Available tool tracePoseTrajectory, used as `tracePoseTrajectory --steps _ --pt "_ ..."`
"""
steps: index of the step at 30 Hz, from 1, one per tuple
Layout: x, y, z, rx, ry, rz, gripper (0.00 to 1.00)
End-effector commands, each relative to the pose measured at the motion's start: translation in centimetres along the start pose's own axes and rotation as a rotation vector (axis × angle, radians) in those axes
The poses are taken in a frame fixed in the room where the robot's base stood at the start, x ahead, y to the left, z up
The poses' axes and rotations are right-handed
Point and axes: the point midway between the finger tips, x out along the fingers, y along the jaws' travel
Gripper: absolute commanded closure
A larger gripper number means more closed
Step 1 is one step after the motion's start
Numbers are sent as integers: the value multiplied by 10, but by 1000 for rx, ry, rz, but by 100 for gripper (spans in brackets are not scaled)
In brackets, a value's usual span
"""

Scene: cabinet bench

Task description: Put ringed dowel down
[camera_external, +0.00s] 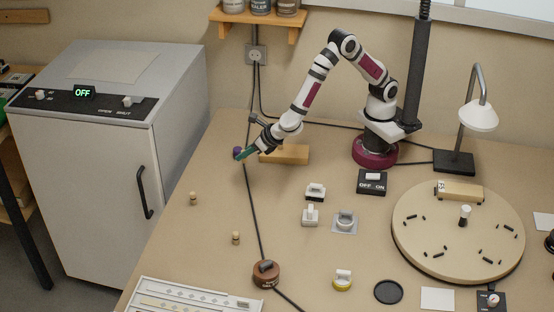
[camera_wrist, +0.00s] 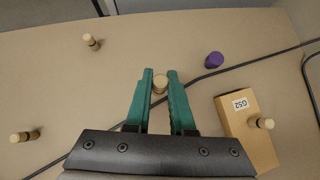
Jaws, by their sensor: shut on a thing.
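My gripper (camera_external: 243,154) reaches low over the left part of the bench, its green fingers pointing left and down. In the wrist view, my gripper (camera_wrist: 160,77) is shut on a light wooden dowel (camera_wrist: 160,84), seen from its round end between the fingertips. Any ring on it is too small to make out. In the external view this dowel cannot be told apart from the fingers. Whether it touches the bench is unclear. Two other dowels stand on the bench, one (camera_external: 193,198) farther back and one (camera_external: 236,238) nearer the front. They also show in the wrist view (camera_wrist: 91,41) (camera_wrist: 25,136).
A purple piece (camera_wrist: 214,60) is close beside my fingers. A labelled wooden block (camera_wrist: 243,135), with a peg (camera_wrist: 262,123) at it, lies to the right. A black cable (camera_external: 251,205) crosses the bench. Bare bench lies around the two dowels; a grey cabinet (camera_external: 90,190) stands left.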

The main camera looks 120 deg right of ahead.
Motion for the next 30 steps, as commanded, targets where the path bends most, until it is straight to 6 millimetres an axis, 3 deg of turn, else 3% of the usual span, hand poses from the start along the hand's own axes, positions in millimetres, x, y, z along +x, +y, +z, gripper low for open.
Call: tracePoseTrajectory --steps 6,9,12,15,24,30 --pt "-37 -110 -33 325 0 -326 100" --pt "-55 -150 -45 438 0 -438 100" --pt "-68 -174 -52 507 0 -505 100" --pt "-67 -184 -61 532 0 -537 100" --pt "-23 -186 -106 534 0 -541 100" --pt "-16 -185 -112 538 1 -536 100"
